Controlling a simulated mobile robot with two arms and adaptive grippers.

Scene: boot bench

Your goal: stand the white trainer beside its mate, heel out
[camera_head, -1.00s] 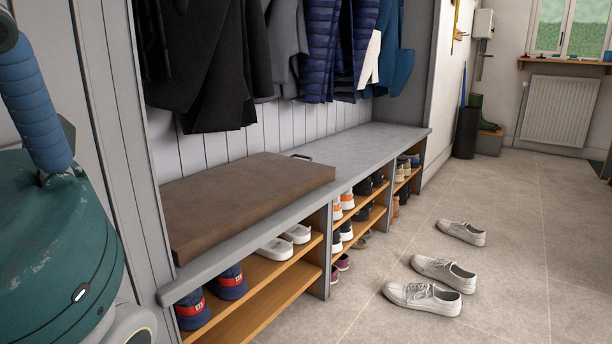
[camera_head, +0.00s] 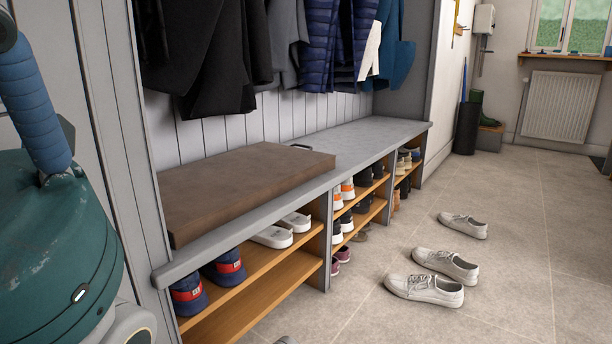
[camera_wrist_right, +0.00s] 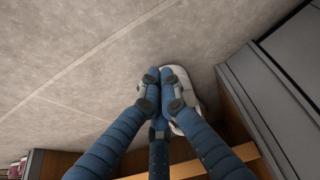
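In the right wrist view, the blue fingers of my right gripper (camera_wrist_right: 160,80) are drawn close together on a white trainer (camera_wrist_right: 203,97). The fingers hide much of it; it is over the floor beside the shelf. A small grey-white tip (camera_head: 285,340) shows at the bottom edge of the head view; I cannot tell what it is. White-grey trainers lie on the floor at right: a near one (camera_head: 425,290), a middle one (camera_head: 446,265) and a far one (camera_head: 463,225). My left gripper is out of view.
The grey boot bench (camera_head: 375,135) carries a brown cushion (camera_head: 240,185). The lower left shelf (camera_head: 265,300) is bare. Floor tiles are clear between bench and loose trainers.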

